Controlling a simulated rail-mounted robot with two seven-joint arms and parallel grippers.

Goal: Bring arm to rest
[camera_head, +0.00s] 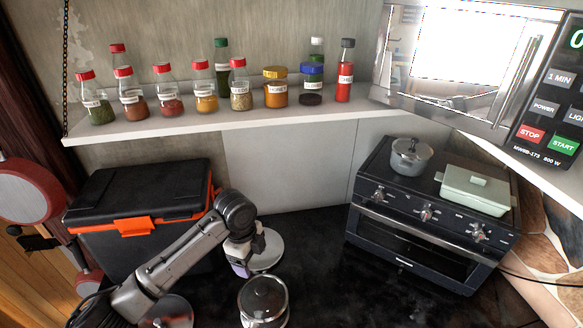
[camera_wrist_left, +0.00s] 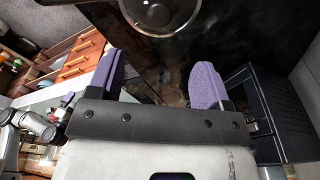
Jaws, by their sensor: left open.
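My left arm comes in from the left in the head view, bent over the dark counter. Its gripper (camera_head: 243,268) points down beside a lidded pot (camera_head: 264,302). In the left wrist view, the two purple fingertips of the left gripper (camera_wrist_left: 160,82) stand wide apart with nothing between them. The pot's round glass lid (camera_wrist_left: 160,12) shows beyond the fingers, at the top of that view. My right gripper does not show.
A black and orange toolbox (camera_head: 135,192) stands behind the left arm. A black oven (camera_head: 425,232) at right carries a grey pot (camera_head: 411,156) and a green dish (camera_head: 475,189). A shelf (camera_head: 205,124) above holds several spice jars. A microwave (camera_head: 470,60) is upper right.

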